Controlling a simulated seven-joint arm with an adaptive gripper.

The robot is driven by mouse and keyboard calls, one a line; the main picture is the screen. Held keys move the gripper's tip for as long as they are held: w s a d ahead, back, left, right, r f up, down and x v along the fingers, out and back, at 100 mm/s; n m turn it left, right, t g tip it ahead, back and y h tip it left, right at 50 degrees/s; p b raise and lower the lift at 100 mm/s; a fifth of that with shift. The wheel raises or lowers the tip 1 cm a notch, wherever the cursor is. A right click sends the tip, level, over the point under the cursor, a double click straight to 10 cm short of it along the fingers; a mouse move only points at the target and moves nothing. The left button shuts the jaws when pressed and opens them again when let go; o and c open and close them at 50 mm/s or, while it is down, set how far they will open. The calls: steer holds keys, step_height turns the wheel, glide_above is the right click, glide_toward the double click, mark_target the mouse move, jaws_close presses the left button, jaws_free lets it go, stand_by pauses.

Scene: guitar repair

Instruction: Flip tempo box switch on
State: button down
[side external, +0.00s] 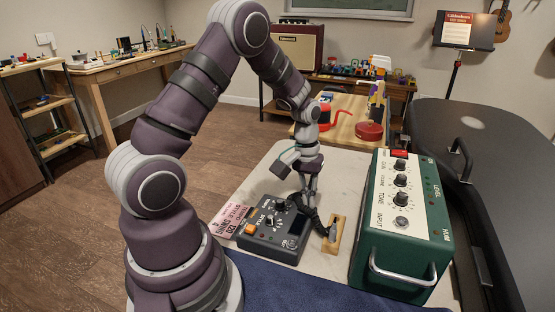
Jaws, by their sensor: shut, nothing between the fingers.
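The box that looks like the tempo box (262,247) is dark grey, with knobs, an orange button (251,229) and a small dark panel on top. It lies on the pale table top, left of the green amplifier box. I cannot make out which part is its switch or how it is set. My gripper (317,222) is shut and empty, pointing down at the right rear edge of the grey box. Whether it touches the box is not clear.
A green box (405,258) with knobs, a red switch and a metal handle stands close on the right. A wooden piece (336,236) lies between the boxes. A pink card (229,219) lies left of the grey box. Blue cloth (300,292) covers the front. A black case (475,150) is at right.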

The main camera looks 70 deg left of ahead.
steer(key=shift+s+f, duration=0.1)
steer(key=shift+f, duration=0.05)
steer(key=shift+s+a, duration=0.6)
step_height(320, 180, up, 14)
steer(key=s+a, duration=0.1)
steer(key=shift+s+a, duration=0.2)
steer(key=shift+a, duration=0.05)
steer(key=w+d+f, duration=0.1)
steer(key=f, duration=0.8)
steer(key=w+d+f, duration=0.1)
steer(key=f, duration=0.3)
steer(key=shift+w+d+f, duration=0.2)
steer(key=shift+w+d, duration=0.1)
steer(key=shift+w, duration=0.05)
stand_by(0.3)
